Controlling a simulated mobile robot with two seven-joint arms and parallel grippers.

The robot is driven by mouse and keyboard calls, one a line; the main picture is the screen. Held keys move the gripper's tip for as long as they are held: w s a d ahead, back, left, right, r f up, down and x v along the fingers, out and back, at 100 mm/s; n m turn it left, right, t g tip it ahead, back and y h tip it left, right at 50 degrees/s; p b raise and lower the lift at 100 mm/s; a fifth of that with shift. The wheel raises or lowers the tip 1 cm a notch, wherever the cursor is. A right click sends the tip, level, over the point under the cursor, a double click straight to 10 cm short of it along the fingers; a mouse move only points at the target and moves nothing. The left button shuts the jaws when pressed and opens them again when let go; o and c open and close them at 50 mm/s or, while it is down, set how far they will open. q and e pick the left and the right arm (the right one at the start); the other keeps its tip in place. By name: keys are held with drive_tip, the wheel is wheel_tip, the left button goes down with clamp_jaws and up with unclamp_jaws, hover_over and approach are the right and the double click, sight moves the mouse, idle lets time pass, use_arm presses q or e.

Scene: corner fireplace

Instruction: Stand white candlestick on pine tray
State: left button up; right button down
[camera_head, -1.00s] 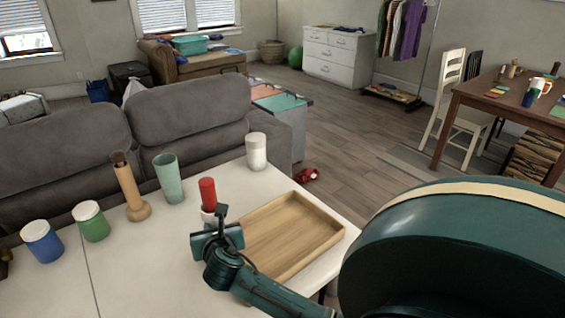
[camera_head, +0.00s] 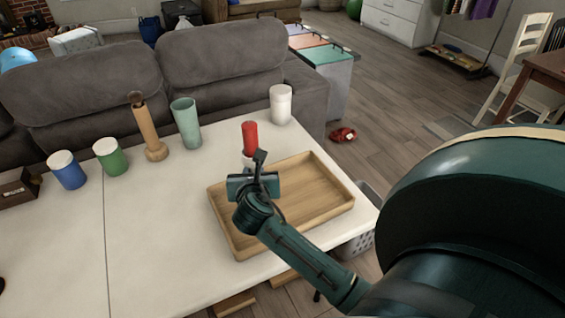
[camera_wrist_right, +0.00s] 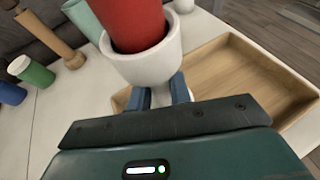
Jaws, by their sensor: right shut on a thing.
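The white candlestick (camera_wrist_right: 148,68) is a cup-like holder with a red candle (camera_wrist_right: 133,22) in it. My right gripper (camera_wrist_right: 158,95) is shut on its lower part. In the head view the red candle (camera_head: 250,136) shows above my right gripper (camera_head: 256,178), which hides most of the candlestick. The pine tray (camera_head: 318,185) is a shallow wooden tray on the white table, and its bare floor shows. The gripper and candlestick appear by its back left corner; their height over it is unclear. The tray (camera_wrist_right: 262,75) also shows right of the candlestick in the wrist view. My left gripper is out of view.
On the white table (camera_head: 150,235) stand a blue cup (camera_head: 68,172), a green cup (camera_head: 111,158), a wooden holder (camera_head: 150,135), a pale green tumbler (camera_head: 186,122) and a white canister (camera_head: 281,105). A grey sofa (camera_head: 215,65) is behind.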

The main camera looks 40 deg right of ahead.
wheel_tip(320, 180, down, 6)
drive_tip(key=shift+r+b, duration=0.1)
drive_tip(key=shift+b, duration=0.55)
drive_tip(key=shift+f, duration=0.55)
wheel_tip(320, 180, down, 2)
drive_tip(key=shift+f+b, duration=0.2)
drive_tip(key=shift+b, duration=0.35)
drive_tip(key=shift+f, duration=0.35)
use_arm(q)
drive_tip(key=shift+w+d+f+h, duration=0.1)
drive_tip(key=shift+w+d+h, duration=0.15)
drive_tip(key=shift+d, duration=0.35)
use_arm(e)
drive_tip(key=shift+f, duration=0.1)
drive_tip(key=c, duration=1.3)
unclamp_jaws()
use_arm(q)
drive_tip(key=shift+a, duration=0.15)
